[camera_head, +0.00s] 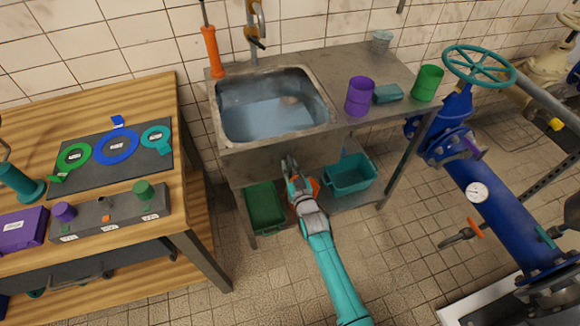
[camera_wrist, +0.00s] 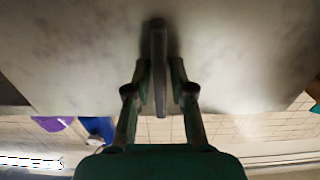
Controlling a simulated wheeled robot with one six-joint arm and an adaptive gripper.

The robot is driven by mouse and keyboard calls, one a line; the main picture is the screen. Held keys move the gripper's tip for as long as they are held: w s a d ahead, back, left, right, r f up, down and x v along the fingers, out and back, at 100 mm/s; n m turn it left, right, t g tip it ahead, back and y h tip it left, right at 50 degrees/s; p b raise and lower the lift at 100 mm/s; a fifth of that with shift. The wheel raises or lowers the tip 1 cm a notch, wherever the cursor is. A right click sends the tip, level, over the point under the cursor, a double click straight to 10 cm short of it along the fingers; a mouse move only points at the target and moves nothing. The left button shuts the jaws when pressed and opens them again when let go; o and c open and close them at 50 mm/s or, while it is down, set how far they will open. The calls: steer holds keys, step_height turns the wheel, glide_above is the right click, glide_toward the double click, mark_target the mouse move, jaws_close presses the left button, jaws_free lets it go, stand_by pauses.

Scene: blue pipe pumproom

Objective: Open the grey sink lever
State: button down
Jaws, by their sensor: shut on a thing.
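The grey sink lever (camera_wrist: 159,65) shows in the wrist view as a narrow upright bar standing out from a pale grey surface. My gripper (camera_wrist: 160,82) has one finger on each side of the lever and is shut on it. In the head view my gripper (camera_head: 289,168) is at the front panel of the metal sink (camera_head: 272,146), below the basin. There the lever is mostly hidden by my fingers. The basin holds bluish water (camera_head: 265,115).
A teal bin (camera_head: 350,174) and a green bin (camera_head: 264,207) sit under the sink, close to my gripper. Purple (camera_head: 359,96) and green (camera_head: 427,83) cups stand on the counter. A wooden table (camera_head: 190,190) is at left, blue pipework (camera_head: 505,212) at right.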

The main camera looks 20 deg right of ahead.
stand_by(0.3)
steer(key=c, duration=1.2)
jaws_free()
steer(key=shift+s, duration=0.1)
steer(key=s, duration=1.1)
steer(key=shift+s, duration=0.4)
